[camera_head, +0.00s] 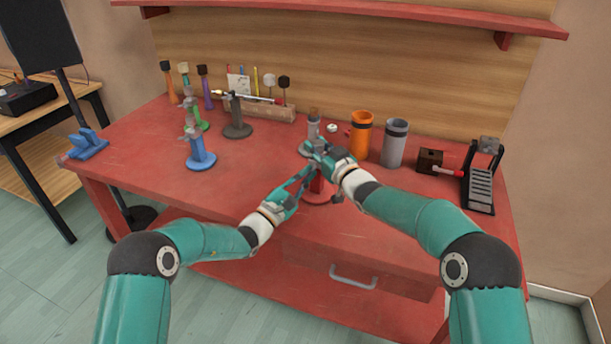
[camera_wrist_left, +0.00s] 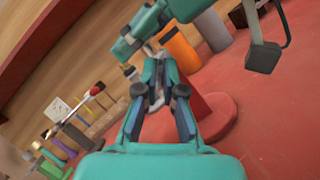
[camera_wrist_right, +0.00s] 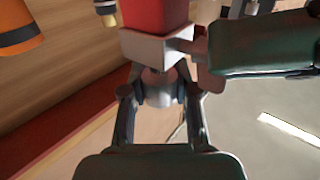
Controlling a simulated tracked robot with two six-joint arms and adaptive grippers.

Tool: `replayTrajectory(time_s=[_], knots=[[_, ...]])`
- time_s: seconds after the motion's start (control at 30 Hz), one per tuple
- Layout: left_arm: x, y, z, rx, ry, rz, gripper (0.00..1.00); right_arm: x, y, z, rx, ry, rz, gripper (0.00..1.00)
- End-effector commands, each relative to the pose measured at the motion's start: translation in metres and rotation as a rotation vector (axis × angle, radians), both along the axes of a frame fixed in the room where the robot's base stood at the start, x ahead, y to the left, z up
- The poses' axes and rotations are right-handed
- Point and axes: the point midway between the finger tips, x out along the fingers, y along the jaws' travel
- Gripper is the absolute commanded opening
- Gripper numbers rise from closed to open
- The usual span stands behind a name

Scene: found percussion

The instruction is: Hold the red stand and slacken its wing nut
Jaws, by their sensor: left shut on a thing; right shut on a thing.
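The red stand (camera_head: 320,196) is upright near the table's front edge, its round base partly behind my arms. In the left wrist view its base (camera_wrist_left: 219,118) lies right of my left fingers. My left gripper (camera_head: 311,170) is shut on the stand's column from the left. My right gripper (camera_head: 324,150) is higher, shut at the stand's top, where the wing nut is; the nut is hidden between the fingers. The right wrist view shows the red column (camera_wrist_right: 155,14) and a pale collar (camera_wrist_right: 150,46) beside my right fingertips (camera_wrist_right: 161,72).
An orange cup (camera_head: 361,135) and a grey cup (camera_head: 394,143) stand behind my right gripper. A black pedal (camera_head: 482,180) and a wooden block (camera_head: 430,160) are at right. A blue stand (camera_head: 200,157) and a dark stand (camera_head: 236,127) are at left.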

Motion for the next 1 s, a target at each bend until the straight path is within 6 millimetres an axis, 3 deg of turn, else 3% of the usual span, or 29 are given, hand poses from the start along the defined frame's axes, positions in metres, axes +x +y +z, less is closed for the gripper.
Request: replayTrajectory(time_s=[0.43, 1.0], knots=[[-0.0015, -0.0027, -0.0064, -0.242, 0.113, -0.001, 0.00, 0.0006, -0.0014, 0.0007, 0.002, -0.001, -0.003, 0.00], [-0.0015, -0.0025, -0.0072, -0.279, 0.129, 0.000, 0.00, 0.0008, -0.0019, 0.0007, 0.002, -0.001, -0.003, 0.00]])
